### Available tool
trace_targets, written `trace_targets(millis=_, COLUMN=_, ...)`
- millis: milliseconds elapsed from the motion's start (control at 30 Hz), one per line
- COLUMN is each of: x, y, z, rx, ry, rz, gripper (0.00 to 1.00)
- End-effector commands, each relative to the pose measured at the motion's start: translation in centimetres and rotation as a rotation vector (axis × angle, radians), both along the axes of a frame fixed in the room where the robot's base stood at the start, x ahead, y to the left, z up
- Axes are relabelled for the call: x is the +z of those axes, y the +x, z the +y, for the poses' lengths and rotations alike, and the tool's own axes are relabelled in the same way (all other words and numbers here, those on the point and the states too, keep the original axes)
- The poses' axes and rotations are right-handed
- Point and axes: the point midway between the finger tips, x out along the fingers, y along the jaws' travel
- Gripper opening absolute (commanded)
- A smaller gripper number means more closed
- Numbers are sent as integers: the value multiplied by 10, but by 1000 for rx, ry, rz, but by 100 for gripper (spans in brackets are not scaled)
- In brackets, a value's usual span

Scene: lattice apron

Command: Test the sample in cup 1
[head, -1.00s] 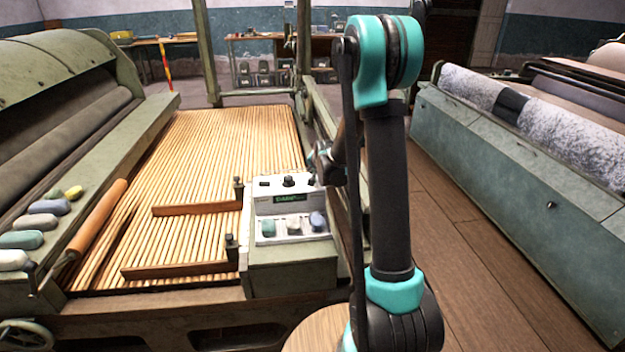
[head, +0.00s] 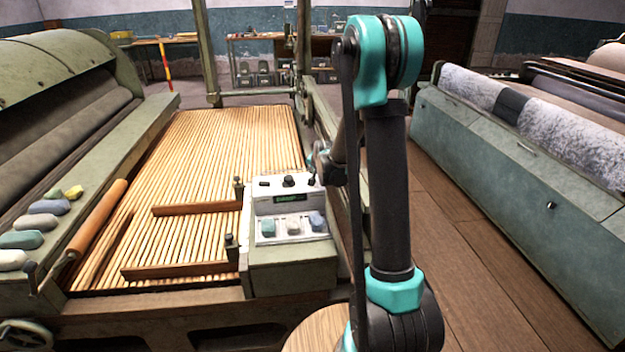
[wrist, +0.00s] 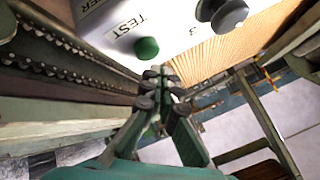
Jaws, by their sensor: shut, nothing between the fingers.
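A white tester box (head: 290,201) stands on a green-grey ledge, with a small green-lit display (head: 290,197) too small to read and a dark knob (head: 288,180). Three lumps sit in its front tray: teal (head: 268,228), white (head: 293,226) and blue (head: 316,222). I cannot tell which place is cup 1. The wrist view shows a green button (wrist: 146,48) beside the word TEST, and a grey knob (wrist: 229,15) near a figure 3. My gripper (wrist: 160,76) is shut and empty, its tips close to the green button; contact cannot be told. In the head view my arm largely hides it.
A slatted wooden bed (head: 220,150) with two brown bars lies left of the box. Several coloured lumps (head: 36,221) and an orange roller (head: 97,219) lie further left. A green machine with a fleecy roll (head: 540,120) stands right, across open wooden floor (head: 450,230).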

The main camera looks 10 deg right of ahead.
Motion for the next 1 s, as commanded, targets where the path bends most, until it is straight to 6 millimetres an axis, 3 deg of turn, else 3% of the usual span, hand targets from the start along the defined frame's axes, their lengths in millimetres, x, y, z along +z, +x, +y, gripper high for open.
trace_targets(millis=1000, x=-10, y=0, z=0, rx=0, ry=0, rz=0, gripper=0)
